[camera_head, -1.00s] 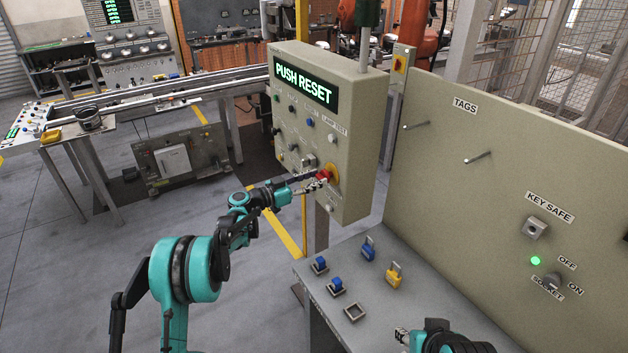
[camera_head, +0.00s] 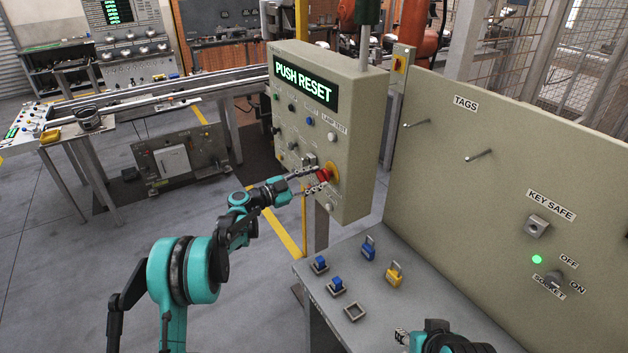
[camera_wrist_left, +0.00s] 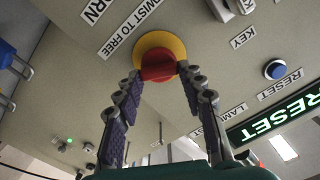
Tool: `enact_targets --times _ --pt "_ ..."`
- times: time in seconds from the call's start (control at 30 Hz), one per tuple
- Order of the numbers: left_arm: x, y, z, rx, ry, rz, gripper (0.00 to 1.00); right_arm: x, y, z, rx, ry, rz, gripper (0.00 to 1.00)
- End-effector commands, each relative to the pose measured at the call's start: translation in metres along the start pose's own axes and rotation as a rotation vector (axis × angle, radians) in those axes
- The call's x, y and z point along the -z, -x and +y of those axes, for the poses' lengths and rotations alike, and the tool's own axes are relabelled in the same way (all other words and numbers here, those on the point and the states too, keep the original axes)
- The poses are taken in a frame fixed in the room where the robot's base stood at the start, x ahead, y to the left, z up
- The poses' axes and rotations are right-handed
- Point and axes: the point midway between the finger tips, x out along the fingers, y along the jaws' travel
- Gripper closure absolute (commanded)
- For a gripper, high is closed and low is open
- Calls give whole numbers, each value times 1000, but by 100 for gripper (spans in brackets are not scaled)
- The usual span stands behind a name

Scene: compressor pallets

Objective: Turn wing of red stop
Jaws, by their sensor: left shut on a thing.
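The red stop (camera_head: 323,174) sits on a yellow round plate (camera_head: 334,172) low on the face of the grey control box (camera_head: 345,115). In the left wrist view the red stop (camera_wrist_left: 157,68) shows large, with a "TWIST TO FREE" label beside it. My left gripper (camera_head: 319,179) is at the stop, its fingertips on either side of the red part and shut on it. Its fingers partly hide the stop in the head view. My right gripper (camera_head: 402,336) shows only in part at the bottom, and its jaws cannot be made out.
The box's display reads "PUSH RESET" (camera_head: 305,84). Other buttons and a key switch are close to the stop. Below stands a bench (camera_head: 400,318) with blue padlocks (camera_head: 368,248) and a yellow padlock (camera_head: 394,275). A tag panel (camera_head: 480,200) rises at the right.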

Motion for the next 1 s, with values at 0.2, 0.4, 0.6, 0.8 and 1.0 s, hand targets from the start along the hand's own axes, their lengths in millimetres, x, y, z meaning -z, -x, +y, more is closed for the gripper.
enact_targets --times 0.2,0.4,0.6,0.8,1.0 --pt "0 0 0 0 -84 0 90 -1 -1 0 0 0 0 60" --pt "0 0 1 0 -115 0 90 -1 -1 0 0 0 0 60" --pt "0 0 1 0 -119 0 90 -1 -1 0 0 0 0 60" --pt "0 0 1 0 -118 0 53 -1 -1 0 0 0 0 60" --pt "0 0 1 0 -117 0 40 -1 -1 0 0 0 0 60"
